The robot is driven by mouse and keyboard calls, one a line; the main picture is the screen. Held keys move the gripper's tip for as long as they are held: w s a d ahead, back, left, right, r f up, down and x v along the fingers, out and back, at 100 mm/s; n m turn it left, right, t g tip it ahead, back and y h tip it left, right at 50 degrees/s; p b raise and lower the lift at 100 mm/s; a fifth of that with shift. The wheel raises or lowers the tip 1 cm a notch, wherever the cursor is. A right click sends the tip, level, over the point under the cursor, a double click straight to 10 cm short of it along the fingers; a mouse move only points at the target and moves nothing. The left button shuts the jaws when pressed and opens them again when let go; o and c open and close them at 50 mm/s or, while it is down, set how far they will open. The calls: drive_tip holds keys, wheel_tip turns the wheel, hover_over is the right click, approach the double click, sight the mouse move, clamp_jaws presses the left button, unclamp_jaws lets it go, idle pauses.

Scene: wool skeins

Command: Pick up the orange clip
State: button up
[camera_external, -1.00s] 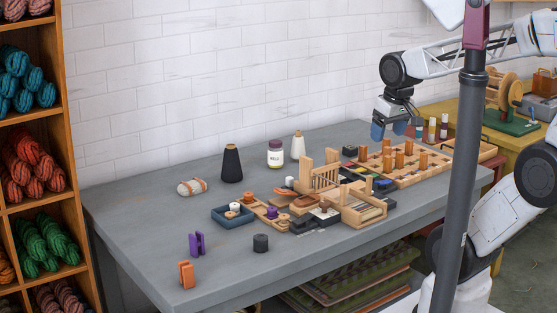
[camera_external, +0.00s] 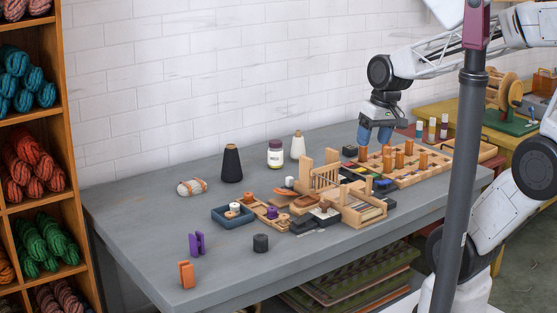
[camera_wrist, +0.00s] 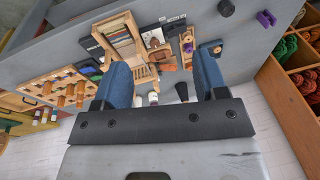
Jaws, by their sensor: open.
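The orange clip (camera_external: 186,274) stands upright near the front left corner of the grey table (camera_external: 150,248). A purple clip (camera_external: 197,243) stands just behind it. My gripper (camera_external: 375,138) is open and empty, with blue fingers pointing down, above the back right part of the table near the wooden peg rack. It is far to the right of the orange clip. In the wrist view my gripper (camera_wrist: 163,75) shows its two blue fingers wide apart. The purple clip (camera_wrist: 266,18) shows at the top right there; I cannot make out the orange clip in that view.
A small wooden loom (camera_external: 320,178), a blue tray (camera_external: 232,216) and a dark spool (camera_external: 261,243) lie between. A black cone (camera_external: 231,163), a labelled jar (camera_external: 275,154) and a white cone (camera_external: 297,146) stand at the back. The table around the clips is clear.

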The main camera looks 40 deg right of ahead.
drive_tip(key=w+a+f+m+g+y, duration=0.1)
drive_tip(key=w+a+f+m+y, duration=0.15)
drive_tip(key=a, duration=0.45)
drive_tip(key=w+a+f+m+g+y, duration=0.1)
drive_tip(key=w+a+f+g+y, duration=0.2)
drive_tip(key=a, duration=0.4)
drive_tip(key=m+t+y, duration=0.3)
drive_tip(key=m+y, duration=0.4)
drive_tip(key=m, duration=0.8)
approach(186, 273)
drive_tip(key=shift+w+a+f+n+h, duration=0.15)
drive_tip(key=shift+w+a+f, duration=0.15)
drive_tip(key=shift+w+f, duration=0.2)
drive_tip(key=shift+w+a+f+n+h, duration=0.1)
drive_tip(key=shift+w+a+f, duration=0.25)
drive_tip(key=shift+f, duration=0.2)
drive_tip(key=shift+x, duration=1.2)
drive_tip(key=shift+a, duration=0.15)
drive_tip(key=shift+x, duration=2.45)
drive_tip(key=shift+r, duration=0.2)
